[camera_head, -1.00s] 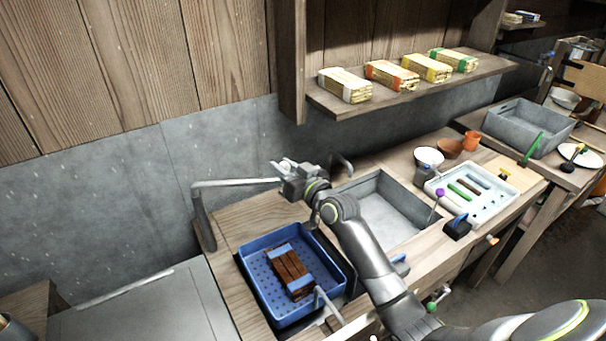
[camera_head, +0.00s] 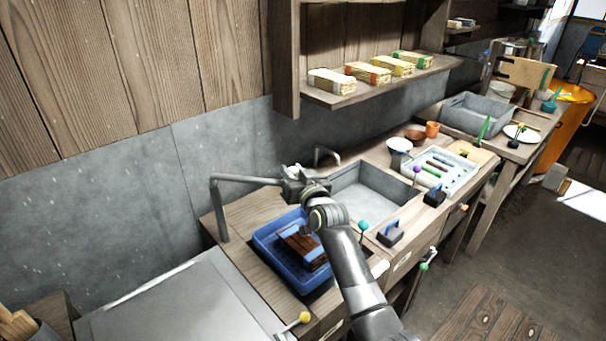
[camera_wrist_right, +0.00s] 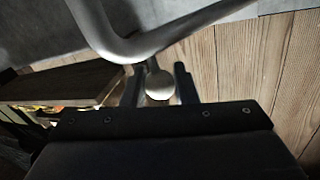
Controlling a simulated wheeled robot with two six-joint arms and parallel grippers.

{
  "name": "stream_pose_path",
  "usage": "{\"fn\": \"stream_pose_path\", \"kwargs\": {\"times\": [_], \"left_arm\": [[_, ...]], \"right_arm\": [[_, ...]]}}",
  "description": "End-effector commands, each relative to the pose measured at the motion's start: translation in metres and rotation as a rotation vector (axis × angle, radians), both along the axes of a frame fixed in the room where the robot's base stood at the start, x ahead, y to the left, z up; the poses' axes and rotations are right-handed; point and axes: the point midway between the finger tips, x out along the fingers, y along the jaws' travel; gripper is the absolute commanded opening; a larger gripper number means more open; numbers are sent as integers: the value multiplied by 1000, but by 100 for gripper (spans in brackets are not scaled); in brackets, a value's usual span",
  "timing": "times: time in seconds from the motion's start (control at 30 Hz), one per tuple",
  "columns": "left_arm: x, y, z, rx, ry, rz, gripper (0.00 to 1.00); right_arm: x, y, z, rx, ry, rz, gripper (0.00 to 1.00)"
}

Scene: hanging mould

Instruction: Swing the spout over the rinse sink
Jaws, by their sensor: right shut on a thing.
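The spout (camera_head: 245,180) is a grey pipe that rises from the counter behind the blue tub and bends level to the right. My right gripper (camera_head: 303,184) is shut at its free end. In the right wrist view the spout (camera_wrist_right: 185,32) curves across the top, and a pale round knob (camera_wrist_right: 158,84) sits between the fingers of my right gripper (camera_wrist_right: 159,85). The grey sink (camera_head: 372,197) lies just right of the gripper; which basin is the rinse sink is not marked. The spout's end is near this sink's back left corner. My left gripper is out of view.
A blue tub (camera_head: 263,262) with dark bundled pieces stands left of my arm. A short second pipe (camera_head: 325,153) stands behind the sink. A shelf (camera_head: 380,85) with banded bundles hangs above. A pale tray (camera_head: 444,177) with tools lies right of the sink.

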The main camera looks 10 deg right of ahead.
Motion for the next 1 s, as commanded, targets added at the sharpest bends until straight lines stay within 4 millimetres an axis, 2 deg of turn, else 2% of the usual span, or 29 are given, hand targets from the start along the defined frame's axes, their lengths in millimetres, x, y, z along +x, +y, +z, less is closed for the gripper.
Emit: {"fn": "stream_pose_path", "kwargs": {"times": [0.43,0.47,0.6,1.0], "left_arm": [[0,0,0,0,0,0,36],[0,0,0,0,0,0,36],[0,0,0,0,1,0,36],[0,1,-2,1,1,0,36]], "right_arm": [[1,3,3,4,-6,1,0],[1,3,3,4,-6,1,30],[1,3,2,3,-5,1,46],[-4,1,0,3,-2,0,46]]}}
